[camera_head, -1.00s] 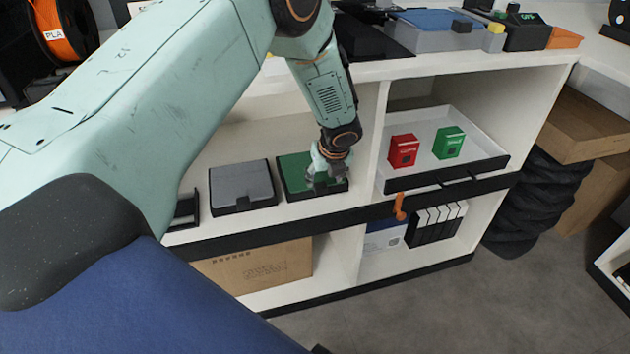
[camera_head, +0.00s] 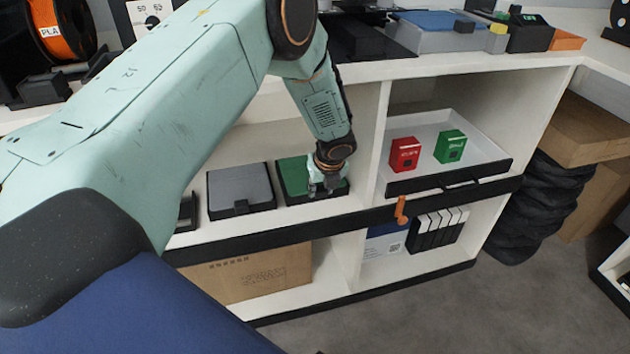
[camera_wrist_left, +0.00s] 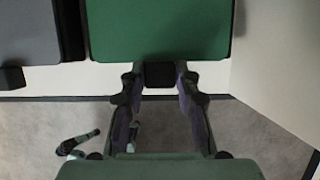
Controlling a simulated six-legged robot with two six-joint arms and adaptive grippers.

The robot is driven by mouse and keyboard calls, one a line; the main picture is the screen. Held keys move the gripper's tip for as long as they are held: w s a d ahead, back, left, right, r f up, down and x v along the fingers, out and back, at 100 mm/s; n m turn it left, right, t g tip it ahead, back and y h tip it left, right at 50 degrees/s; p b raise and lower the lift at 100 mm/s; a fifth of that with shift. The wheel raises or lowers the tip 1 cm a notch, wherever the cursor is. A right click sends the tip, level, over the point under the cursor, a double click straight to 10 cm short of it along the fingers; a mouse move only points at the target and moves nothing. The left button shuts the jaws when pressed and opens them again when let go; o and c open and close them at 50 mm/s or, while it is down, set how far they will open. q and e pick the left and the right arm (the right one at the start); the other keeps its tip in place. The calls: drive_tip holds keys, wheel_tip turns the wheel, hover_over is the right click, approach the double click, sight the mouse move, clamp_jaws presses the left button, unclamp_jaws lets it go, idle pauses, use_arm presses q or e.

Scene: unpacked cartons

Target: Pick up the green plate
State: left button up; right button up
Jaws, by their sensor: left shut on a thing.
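The green plate (camera_head: 293,173) has a black base and lies on the middle shelf, left of the upright divider. It fills the top middle of the left wrist view (camera_wrist_left: 158,28). My left gripper (camera_head: 325,186) is at the front edge of the plate. In the left wrist view its fingers (camera_wrist_left: 160,76) are shut on the black tab at the plate's front. The plate appears to rest on the shelf; any small gap beneath is hidden. My right gripper is in neither view.
A grey plate (camera_head: 240,187) lies just left of the green one. Right of the divider, a white tray (camera_head: 425,122) holds a red box (camera_head: 404,154) and a green box (camera_head: 450,146). A cardboard carton (camera_head: 250,272) stands on the shelf below.

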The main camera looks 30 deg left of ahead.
use_arm(q)
clamp_jaws()
drive_tip(key=shift+r, duration=0.15)
drive_tip(key=shift+s+a+r+p, duration=0.15)
drive_tip(key=shift+r+p, duration=0.3)
drive_tip(key=shift+p, duration=0.2)
wheel_tip(320, 180, up, 6)
drive_tip(key=p, duration=0.3)
drive_tip(key=s+a+p, duration=0.1)
drive_tip(key=s+a, duration=0.3)
drive_tip(key=s, duration=0.4)
drive_tip(key=s+a+p, duration=0.1)
drive_tip(key=s+a, duration=0.4)
drive_tip(key=s, duration=0.4)
drive_tip(key=shift+a, duration=0.25)
drive_tip(key=shift+f, duration=0.1)
